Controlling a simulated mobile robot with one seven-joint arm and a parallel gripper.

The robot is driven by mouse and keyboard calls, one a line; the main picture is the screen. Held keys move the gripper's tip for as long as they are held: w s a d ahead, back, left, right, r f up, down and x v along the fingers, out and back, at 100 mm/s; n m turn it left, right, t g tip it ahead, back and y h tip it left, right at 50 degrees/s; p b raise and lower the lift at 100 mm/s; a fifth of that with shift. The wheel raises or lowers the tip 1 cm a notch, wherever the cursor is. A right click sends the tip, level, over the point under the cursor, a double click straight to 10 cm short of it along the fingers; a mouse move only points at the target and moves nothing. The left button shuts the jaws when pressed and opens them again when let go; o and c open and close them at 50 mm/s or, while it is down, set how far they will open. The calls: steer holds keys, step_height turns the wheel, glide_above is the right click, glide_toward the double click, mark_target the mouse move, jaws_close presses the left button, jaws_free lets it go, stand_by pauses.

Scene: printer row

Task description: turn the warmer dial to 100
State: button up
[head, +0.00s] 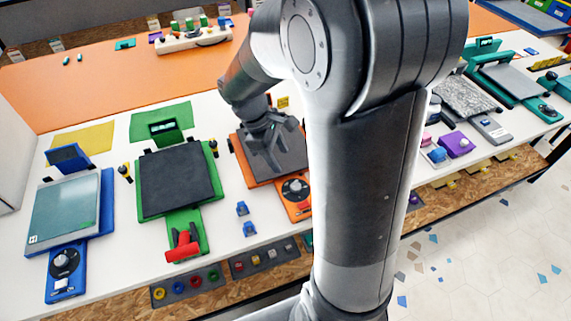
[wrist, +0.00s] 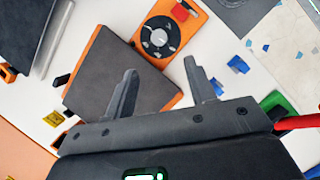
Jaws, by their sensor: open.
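An orange machine with a dark flat plate (head: 285,152) stands in the middle of the white table. Its front panel carries a round black dial (head: 295,188) with a pale centre; the dial also shows in the wrist view (wrist: 159,37). The dial's setting is too small to read. My gripper (head: 272,132) is above the dark plate, behind the dial in the head view. In the wrist view my gripper (wrist: 160,66) has its two fingers apart with nothing between them. The dial lies beyond the fingertips, not touched.
A blue machine with a black dial (head: 65,262) and a green machine with a red handle (head: 183,243) stand to the left. Small blue blocks (head: 242,208) sit left of the orange panel. Teal and purple items (head: 456,144) stand right. My arm hides part of the table.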

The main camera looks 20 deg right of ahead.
mark_target(295, 186)
steer(key=shift+n, duration=0.3)
steer(key=x, duration=1.2)
steer(key=shift+w+a, duration=0.1)
steer(key=shift+w, duration=0.15)
steer(key=c, duration=1)
steer(key=shift+o, duration=0.2)
